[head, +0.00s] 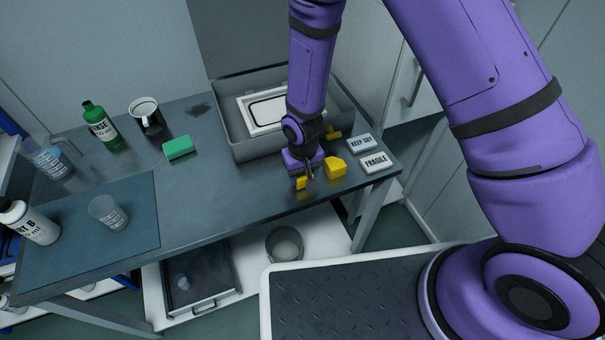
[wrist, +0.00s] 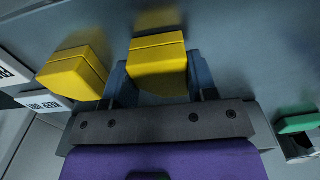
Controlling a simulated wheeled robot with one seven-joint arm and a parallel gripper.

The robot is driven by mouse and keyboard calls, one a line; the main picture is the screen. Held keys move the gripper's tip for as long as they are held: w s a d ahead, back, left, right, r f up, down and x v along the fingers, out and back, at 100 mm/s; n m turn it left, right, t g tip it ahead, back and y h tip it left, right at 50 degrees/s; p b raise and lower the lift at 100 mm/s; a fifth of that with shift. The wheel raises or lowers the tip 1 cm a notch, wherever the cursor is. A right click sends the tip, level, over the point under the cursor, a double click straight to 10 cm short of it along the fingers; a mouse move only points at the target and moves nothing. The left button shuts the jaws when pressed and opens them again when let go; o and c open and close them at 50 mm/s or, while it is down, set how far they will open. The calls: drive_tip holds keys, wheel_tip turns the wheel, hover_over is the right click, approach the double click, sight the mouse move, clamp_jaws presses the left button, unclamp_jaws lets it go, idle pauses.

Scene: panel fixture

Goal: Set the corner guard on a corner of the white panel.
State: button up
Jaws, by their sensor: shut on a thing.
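My gripper (head: 307,176) points down near the front edge of the grey table and is shut on a yellow corner guard (head: 300,184). In the wrist view this corner guard (wrist: 157,62) sits between the two fingers (wrist: 160,80). A second yellow guard (head: 336,168) stands just to the right of my gripper, and it also shows at the left of the wrist view (wrist: 72,72). A third yellow piece (head: 333,133) shows behind the gripper, partly hidden. The white panel (head: 246,116) lies in a grey tray at the back; my arm covers its right side.
The grey tray (head: 240,150) has raised walls. Labels "KEEP DRY" (head: 362,143) and "FRAGILE" (head: 377,163) lie at the table's right end. The table's middle is clear.

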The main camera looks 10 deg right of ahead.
drive_tip(key=shift+r, duration=0.45)
wheel_tip(320, 180, up, 2)
drive_tip(key=s+d+r, duration=0.1)
drive_tip(key=s, duration=1.5)
drive_tip(key=shift+r, duration=0.3)
